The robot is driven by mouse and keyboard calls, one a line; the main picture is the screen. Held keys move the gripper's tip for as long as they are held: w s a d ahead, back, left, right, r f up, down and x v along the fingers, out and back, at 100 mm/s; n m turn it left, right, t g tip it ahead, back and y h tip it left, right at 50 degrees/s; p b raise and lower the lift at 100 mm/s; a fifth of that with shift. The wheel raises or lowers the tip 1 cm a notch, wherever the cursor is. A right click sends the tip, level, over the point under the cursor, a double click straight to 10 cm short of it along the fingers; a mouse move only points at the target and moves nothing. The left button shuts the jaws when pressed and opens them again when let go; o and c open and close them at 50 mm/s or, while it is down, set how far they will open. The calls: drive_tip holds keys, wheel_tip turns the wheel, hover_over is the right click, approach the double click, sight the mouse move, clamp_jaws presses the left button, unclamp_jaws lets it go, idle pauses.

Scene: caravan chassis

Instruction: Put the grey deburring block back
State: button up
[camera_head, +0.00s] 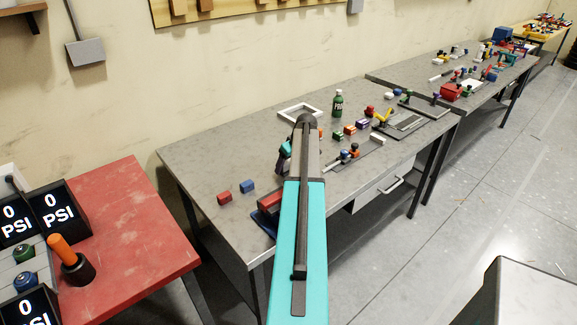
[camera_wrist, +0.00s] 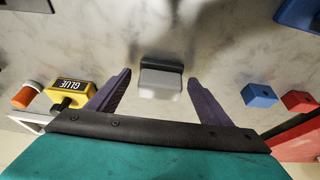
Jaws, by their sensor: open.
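The grey block (camera_wrist: 160,82) is in the middle of the wrist view, with a darker grey strip along one side and a pale face. I take it for the deburring block. My gripper (camera_wrist: 160,77) is open, its two purple fingers spread to the left and right of the block. There is a visible gap on both sides, and I cannot tell how far the fingertips are above the bench. In the head view my gripper (camera_head: 284,155) is over the left part of the grey bench (camera_head: 205,150), mostly behind my arm. The grey block is hidden there.
A blue block (camera_head: 247,187) and a red block (camera_head: 224,198) lie left of my gripper. A yellow glue bottle (camera_wrist: 68,95) and an orange-white cylinder (camera_wrist: 28,95) stand left in the wrist view. A white frame (camera_head: 285,115) lies behind. A red bench (camera_head: 120,225) stands left.

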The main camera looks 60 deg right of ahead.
drive_tip(key=b+v, duration=0.3)
drive_tip(key=v, duration=0.8)
drive_tip(key=shift+r, duration=0.25)
drive_tip(key=shift+a, duration=0.1)
idle(0.5)
drive_tip(key=shift+s+f, duration=0.1)
